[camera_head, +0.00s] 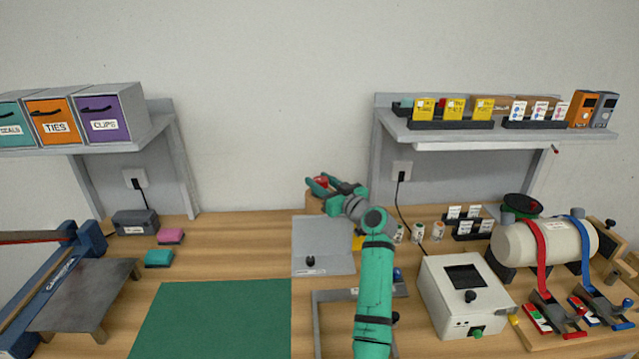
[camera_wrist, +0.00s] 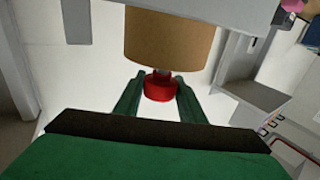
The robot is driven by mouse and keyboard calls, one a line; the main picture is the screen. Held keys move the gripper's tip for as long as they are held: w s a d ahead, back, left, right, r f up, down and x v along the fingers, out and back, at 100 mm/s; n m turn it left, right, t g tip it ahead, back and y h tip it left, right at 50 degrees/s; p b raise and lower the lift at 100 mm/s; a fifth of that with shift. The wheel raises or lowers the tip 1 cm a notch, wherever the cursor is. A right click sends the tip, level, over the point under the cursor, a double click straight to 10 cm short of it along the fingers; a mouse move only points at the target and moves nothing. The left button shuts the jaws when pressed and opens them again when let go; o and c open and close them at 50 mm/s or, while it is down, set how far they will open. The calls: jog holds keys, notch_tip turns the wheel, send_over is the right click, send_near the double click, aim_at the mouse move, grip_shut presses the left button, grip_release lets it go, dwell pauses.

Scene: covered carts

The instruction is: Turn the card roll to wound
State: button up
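In the wrist view a tan card roll (camera_wrist: 168,40) fills the top centre, with a red knob (camera_wrist: 159,90) on the end facing me. My gripper (camera_wrist: 158,78) has its two green fingers on either side of the red knob, with narrow gaps that make it look open around it. In the head view my gripper (camera_head: 328,186) is at the back of the bench near the wall, with red showing at its fingers. My arm and gripper hide most of the roll there. I cannot read any marking for wound.
A grey panel (camera_head: 322,246) lies in front of the roll, with a green mat (camera_head: 215,320) at front left. A white box with a dark screen (camera_head: 465,290) and a cream cylinder with straps (camera_head: 520,243) stand at right. Shelves flank the gripper, left (camera_head: 70,148) and right (camera_head: 490,134).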

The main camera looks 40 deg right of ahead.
jog(key=shift+w+a, duration=0.1)
jog(key=shift+a, duration=0.3)
jog(key=shift+d, duration=0.2)
